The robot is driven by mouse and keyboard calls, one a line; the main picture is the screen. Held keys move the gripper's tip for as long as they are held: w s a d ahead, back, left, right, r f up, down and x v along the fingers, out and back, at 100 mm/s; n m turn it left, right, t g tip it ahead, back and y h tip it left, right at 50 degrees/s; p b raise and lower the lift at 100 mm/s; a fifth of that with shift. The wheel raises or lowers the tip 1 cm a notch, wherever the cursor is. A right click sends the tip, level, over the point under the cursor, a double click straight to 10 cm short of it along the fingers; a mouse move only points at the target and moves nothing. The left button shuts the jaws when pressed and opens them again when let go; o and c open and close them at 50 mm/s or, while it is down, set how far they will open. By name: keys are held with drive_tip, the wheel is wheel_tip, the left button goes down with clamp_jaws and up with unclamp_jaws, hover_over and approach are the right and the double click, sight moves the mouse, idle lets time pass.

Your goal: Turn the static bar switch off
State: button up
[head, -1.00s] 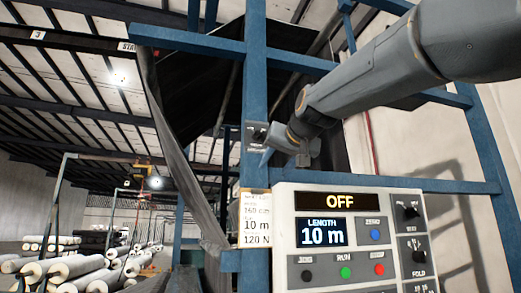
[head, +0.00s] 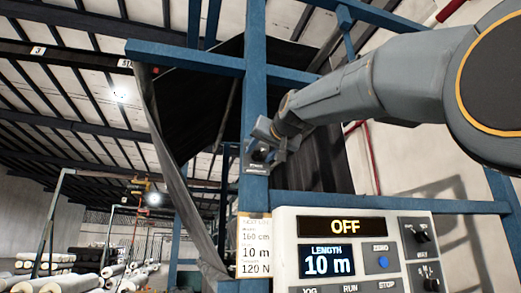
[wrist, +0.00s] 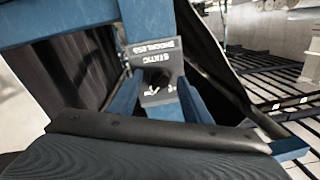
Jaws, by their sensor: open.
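The static bar switch is a small grey box (head: 257,157) on the blue upright post, partly covered by my gripper in the head view. In the wrist view its face (wrist: 158,94) carries white lettering with "STATIC" and a small dark knob, whose setting I cannot make out. My gripper (head: 268,143) is at the switch, reaching in from the right. In the wrist view its two bluish fingers (wrist: 160,104) stand apart, one on each side of the box. I cannot tell whether they touch it.
A control panel (head: 408,258) showing "OFF" and "10 m" sits below right. A white label (head: 254,247) hangs on the blue post (head: 255,85). Blue crossbars and a dark sheet (head: 205,95) surround the switch. Rolls (head: 110,280) lie at lower left.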

drive_tip(key=shift+w, duration=0.15)
drive_tip(key=shift+c, duration=0.2)
drive_tip(key=c, duration=1)
